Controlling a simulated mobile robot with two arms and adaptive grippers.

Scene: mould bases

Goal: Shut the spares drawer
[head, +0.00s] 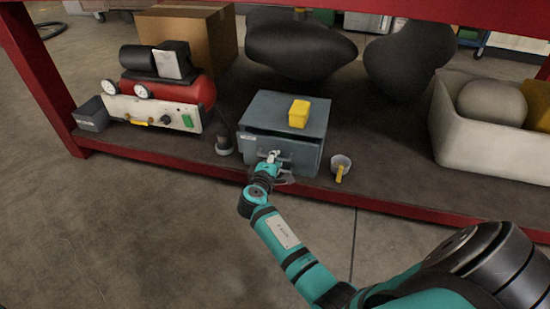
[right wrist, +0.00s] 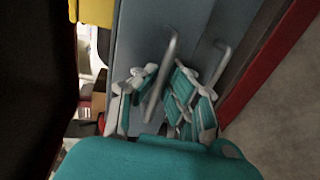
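Contact is unclear. My left gripper is not in view.
A yellow container (head: 299,114) sits on the cabinet. A grey cup with a yellow handle (head: 341,164) stands to its right, a red compressor (head: 196,88) to its left. The red shelf edge (head: 398,207) runs along the front; a white bin (head: 478,151) is at right.

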